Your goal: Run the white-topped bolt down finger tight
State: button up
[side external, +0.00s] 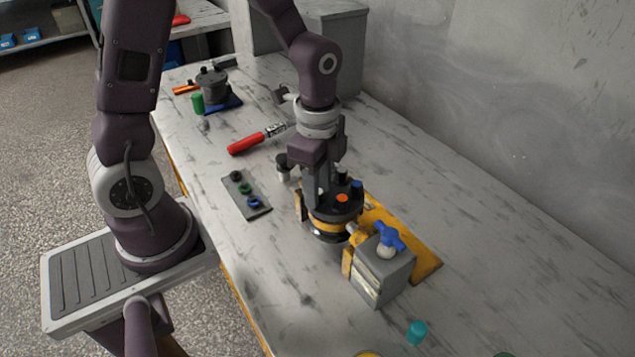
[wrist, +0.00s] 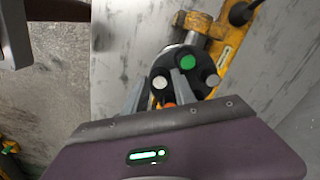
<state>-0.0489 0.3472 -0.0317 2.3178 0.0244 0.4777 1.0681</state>
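The motor (side external: 330,222) has a dark round top and stands upright in a yellow fixture; its dark top (wrist: 170,66) also shows in the wrist view. My gripper (side external: 318,205) points down over the motor. In the wrist view, my gripper's (wrist: 160,77) fingertips stand apart, one on each side of the white top, with gaps visible. I cannot tell their exact height against the bolt. A green top (wrist: 188,63), a dark top (wrist: 213,80) and a partly hidden orange top (wrist: 168,104) are close by.
A grey tray (side external: 262,210) with small coloured parts and a red-handled tool (side external: 247,143) lie nearby.

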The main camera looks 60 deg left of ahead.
jog(key=shift+f, duration=0.3)
jog(key=shift+r, duration=0.2)
grip_shut()
jog(key=m, duration=0.6)
jog(key=shift+m, duration=0.4)
jog(key=m, duration=0.4)
jog(key=shift+m, duration=0.4)
grip_release()
